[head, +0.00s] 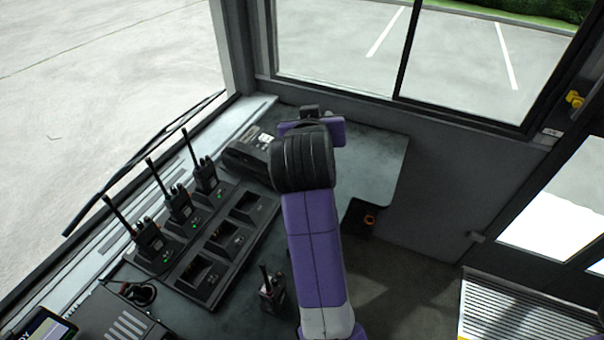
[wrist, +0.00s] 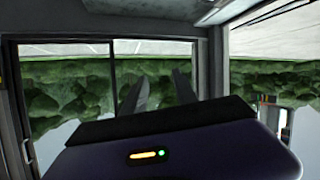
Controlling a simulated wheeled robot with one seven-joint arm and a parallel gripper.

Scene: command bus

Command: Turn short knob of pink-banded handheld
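Three black handheld radios stand upright in charger slots in the head view: a left one (head: 149,241), a middle one (head: 180,205) and a right one (head: 205,175). A fourth handheld (head: 271,289) stands apart on the desk, left of my arm. No pink band can be made out on any of them, and their knobs are too small to tell apart. My gripper in the wrist view (wrist: 158,91) has its two grey fingers apart with nothing between them. In the head view my wrist mostly hides it, beyond the handhelds near the window wall.
The charger rack (head: 213,226) has several empty slots. A desk phone (head: 250,150) sits behind it. The desk (head: 385,150) is clear at its right end. Windows and a wall close off the back. A cable (head: 140,292) and a dark console (head: 112,322) lie at lower left.

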